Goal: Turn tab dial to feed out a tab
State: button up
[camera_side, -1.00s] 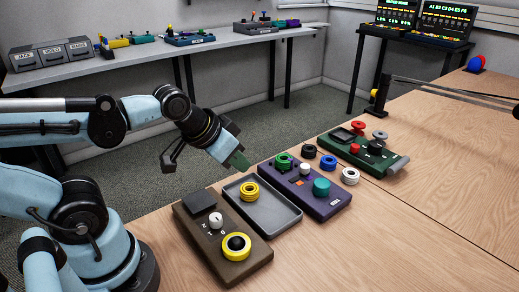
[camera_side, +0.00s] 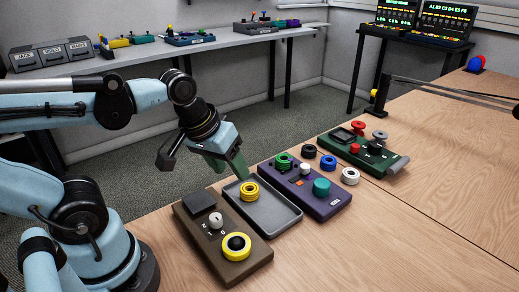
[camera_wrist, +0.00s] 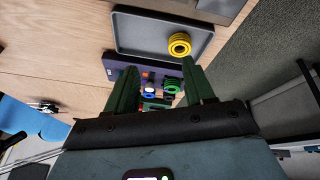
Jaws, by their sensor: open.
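My gripper (camera_side: 230,166) hangs, fingers angled down, above the far end of a grey tray. In the wrist view my gripper (camera_wrist: 161,72) is open with nothing between its fingers. A purple box (camera_side: 326,203) right of the tray carries a small white knob (camera_side: 305,168), a teal knob (camera_side: 321,187) and a green ring (camera_side: 284,160). A brown box (camera_side: 236,262) in front carries a white dial (camera_side: 215,220) with marks beside it and a yellow-rimmed black knob (camera_side: 236,243). I cannot tell which is the tab dial. My gripper touches none of these.
The grey tray (camera_side: 277,222) holds a stack of yellow rings (camera_side: 249,191). Loose black, blue and white rings (camera_side: 350,176) lie beyond the purple box. A dark green box (camera_side: 385,163) with red knobs stands farther right. The table's right front is clear.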

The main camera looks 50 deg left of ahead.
aim_at(215, 216)
jog(key=s+r+n+g, duration=0.2)
jog(key=s+n+g, duration=0.25)
jog(key=n, duration=0.25)
jog(key=shift+d+f, duration=0.15)
jog(key=shift+f, duration=5.9)
jog(key=shift+c, duration=0.4)
grip_shut()
